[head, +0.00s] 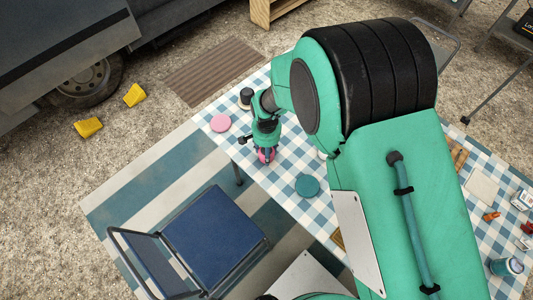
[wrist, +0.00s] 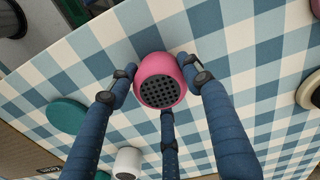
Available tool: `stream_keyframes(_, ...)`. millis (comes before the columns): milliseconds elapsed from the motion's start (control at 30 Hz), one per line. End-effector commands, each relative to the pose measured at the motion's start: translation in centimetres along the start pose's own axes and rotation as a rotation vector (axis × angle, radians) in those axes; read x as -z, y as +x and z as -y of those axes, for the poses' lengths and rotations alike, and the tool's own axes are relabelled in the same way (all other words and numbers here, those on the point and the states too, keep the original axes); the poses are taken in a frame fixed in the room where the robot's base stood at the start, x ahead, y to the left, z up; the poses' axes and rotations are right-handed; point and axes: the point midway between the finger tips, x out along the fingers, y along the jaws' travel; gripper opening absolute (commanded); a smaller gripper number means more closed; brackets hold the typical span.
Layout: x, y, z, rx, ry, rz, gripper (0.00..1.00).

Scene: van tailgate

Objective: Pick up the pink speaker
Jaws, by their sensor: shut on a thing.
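The pink speaker (wrist: 157,67) is a small rounded body with a dark perforated grille, in the middle of the wrist view. My gripper (wrist: 160,80) has its blue fingers closed around the speaker, one on each side and one below the grille. In the head view the speaker (head: 267,155) shows as a bit of pink under my gripper (head: 265,152), near the left edge of the checked table. Most of it is hidden there by the fingers. I cannot tell whether it touches the cloth.
The table (head: 262,185) has a blue-white checked cloth. A pink disc (head: 221,122) and a dark-and-white round object (head: 245,97) lie near my gripper. A teal disc (head: 307,185) lies to the right. A blue chair (head: 215,240) stands in front of the table.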

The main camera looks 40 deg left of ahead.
Motion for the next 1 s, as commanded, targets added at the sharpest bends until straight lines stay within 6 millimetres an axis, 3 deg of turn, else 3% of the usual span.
stream_keyframes(367, 0.0, -0.4, 0.0, 0.001, 0.000, -0.001, 0.19)
stream_keyframes(700, -0.1, -4.1, 0.0, 0.001, 0.000, -0.001, 0.19)
stream_keyframes(1000, -4.7, -4.3, -3.9, 0.000, -0.001, 0.000, 0.19)
